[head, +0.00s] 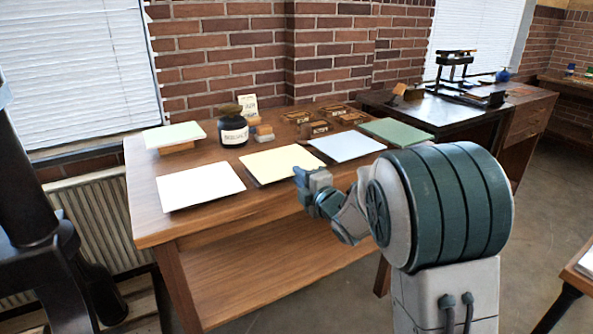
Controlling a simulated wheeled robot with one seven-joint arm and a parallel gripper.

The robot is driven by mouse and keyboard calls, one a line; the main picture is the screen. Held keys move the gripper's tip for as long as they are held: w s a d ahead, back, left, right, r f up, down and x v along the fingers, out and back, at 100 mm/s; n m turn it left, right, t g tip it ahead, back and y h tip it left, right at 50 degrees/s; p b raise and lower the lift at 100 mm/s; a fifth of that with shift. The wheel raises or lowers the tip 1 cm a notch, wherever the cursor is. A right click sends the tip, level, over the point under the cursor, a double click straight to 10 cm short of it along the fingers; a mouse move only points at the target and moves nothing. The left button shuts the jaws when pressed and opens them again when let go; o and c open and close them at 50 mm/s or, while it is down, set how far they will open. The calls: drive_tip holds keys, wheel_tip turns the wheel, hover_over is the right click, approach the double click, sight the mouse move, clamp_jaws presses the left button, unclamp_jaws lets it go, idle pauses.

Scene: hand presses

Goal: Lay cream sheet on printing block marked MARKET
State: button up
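The cream sheet (274,164) lies flat in a stack or on a thin dark board near the front middle of the wooden table. My gripper (299,174) is at the sheet's right front corner in the picture. Whether it touches the sheet, and whether its fingers are open or shut, I cannot tell. Several small wooden printing blocks, one of them a block (319,128) nearest the cream sheet, sit toward the back of the table. Their markings are too small to read, so I cannot tell which is MARKET.
On the wooden table (222,223) a white sheet (200,185) lies left, a pale blue sheet (346,146) and a green one (396,132) right. A dark labelled jar (233,131) and a raised pale green sheet (174,134) stand behind. A dark-topped press table (428,107) adjoins at right.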

drive_tip(key=shift+b+x, duration=0.35)
drive_tip(key=shift+x, duration=0.65)
drive_tip(key=shift+f, duration=0.1)
clamp_jaws()
wheel_tip(320, 180, up, 3)
